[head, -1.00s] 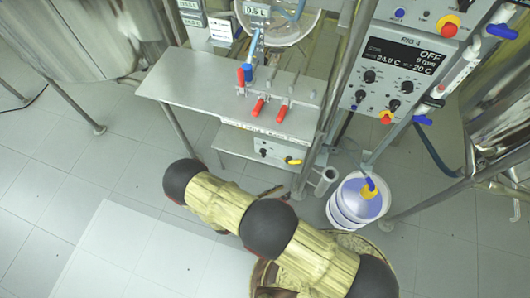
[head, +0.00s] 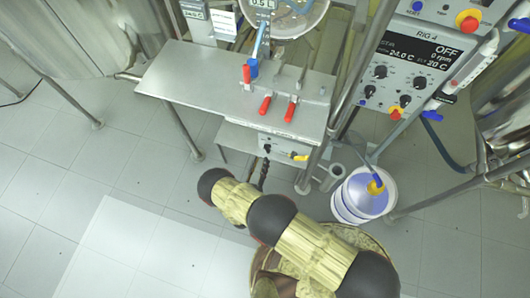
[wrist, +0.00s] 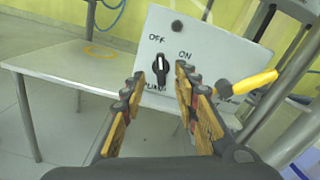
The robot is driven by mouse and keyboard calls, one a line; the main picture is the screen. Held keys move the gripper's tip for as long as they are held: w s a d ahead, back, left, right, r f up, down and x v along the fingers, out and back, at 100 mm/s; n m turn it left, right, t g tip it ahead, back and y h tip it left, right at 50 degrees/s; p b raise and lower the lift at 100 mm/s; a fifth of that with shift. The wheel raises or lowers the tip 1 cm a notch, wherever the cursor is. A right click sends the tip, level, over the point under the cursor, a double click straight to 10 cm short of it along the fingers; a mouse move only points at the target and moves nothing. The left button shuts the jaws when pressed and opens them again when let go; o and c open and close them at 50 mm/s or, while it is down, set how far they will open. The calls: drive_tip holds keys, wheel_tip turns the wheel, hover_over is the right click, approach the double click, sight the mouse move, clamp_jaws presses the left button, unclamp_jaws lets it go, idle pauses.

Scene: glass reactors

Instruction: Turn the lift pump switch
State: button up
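The lift pump switch is a black rotary knob (wrist: 160,68) with a white mark, on a white panel (wrist: 205,48) lettered OFF and ON. Its mark stands roughly upright, towards OFF. My gripper (wrist: 158,76) is open, with one finger on each side of the knob in the wrist view. I see no contact with the knob; the remaining distance is hard to tell. In the head view the panel box (head: 284,147) sits under the steel bench, and my gripper (head: 263,174) is just in front of its left part.
A yellow handle (wrist: 250,83) juts out right of the panel, close to my right finger. The steel bench (head: 190,85) with red-handled valves overhangs the box. A blue-white container (head: 355,203) and metal posts stand to the right. The floor at left is clear.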

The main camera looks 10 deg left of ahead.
sight(265, 150)
drive_tip(key=w, duration=0.2)
drive_tip(key=w+b, duration=0.1)
drive_tip(key=w, duration=0.3)
drive_tip(key=shift+d, duration=0.3)
drive_tip(key=shift+c, duration=1.1)
clamp_jaws()
